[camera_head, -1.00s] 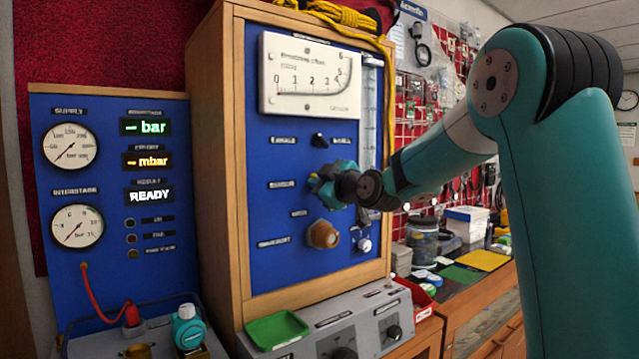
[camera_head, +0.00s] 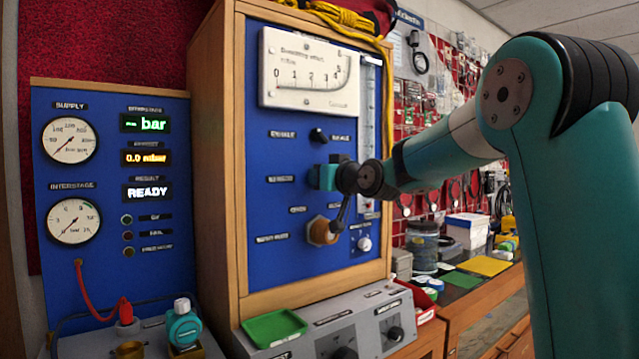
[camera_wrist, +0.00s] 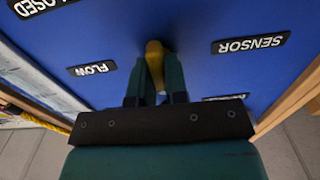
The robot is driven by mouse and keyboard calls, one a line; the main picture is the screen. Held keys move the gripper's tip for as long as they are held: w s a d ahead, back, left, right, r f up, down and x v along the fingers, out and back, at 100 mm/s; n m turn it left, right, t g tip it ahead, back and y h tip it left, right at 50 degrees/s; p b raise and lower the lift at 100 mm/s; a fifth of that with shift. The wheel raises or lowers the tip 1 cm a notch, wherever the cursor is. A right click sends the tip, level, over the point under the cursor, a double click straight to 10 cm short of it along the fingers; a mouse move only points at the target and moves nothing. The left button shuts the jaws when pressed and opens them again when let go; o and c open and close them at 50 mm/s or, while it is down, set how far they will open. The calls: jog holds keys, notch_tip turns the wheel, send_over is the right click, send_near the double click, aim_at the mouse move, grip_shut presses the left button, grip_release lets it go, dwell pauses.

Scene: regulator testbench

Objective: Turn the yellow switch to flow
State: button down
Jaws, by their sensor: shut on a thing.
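The yellow switch (camera_wrist: 154,60) shows in the wrist view on the blue panel, between the two teal fingers of my gripper (camera_wrist: 156,82). The fingers are closed on its sides. The FLOW label (camera_wrist: 92,69) is at left of the switch, the CLOSED label (camera_wrist: 38,4) is at upper left, and the SENSOR label (camera_wrist: 250,44) is at right; all appear upside down. In the head view my gripper (camera_head: 323,177) is against the panel below the black knob and hides the switch.
A black knob (camera_head: 318,135) is above my gripper, and a brown round fitting (camera_head: 321,231) and a small white knob (camera_head: 364,243) are below. The gauge panel (camera_head: 110,180) stands at left, its display reading READY. A grey console with a green tray (camera_head: 273,328) lies below.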

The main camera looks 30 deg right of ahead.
jog(key=m, duration=0.4)
jog(key=shift+d+f+m+b, duration=0.1)
jog(key=shift+m+b, duration=0.2)
jog(key=shift+b, duration=0.05)
jog(key=shift+m, duration=2)
jog(key=c, duration=1.1)
grip_release()
jog(key=shift+d, duration=0.1)
jog(key=shift+c, duration=0.2)
jog(key=s+b, duration=0.4)
jog(key=s, duration=1.3)
jog(key=shift+s+d, duration=0.2)
jog(key=shift+d, duration=0.05)
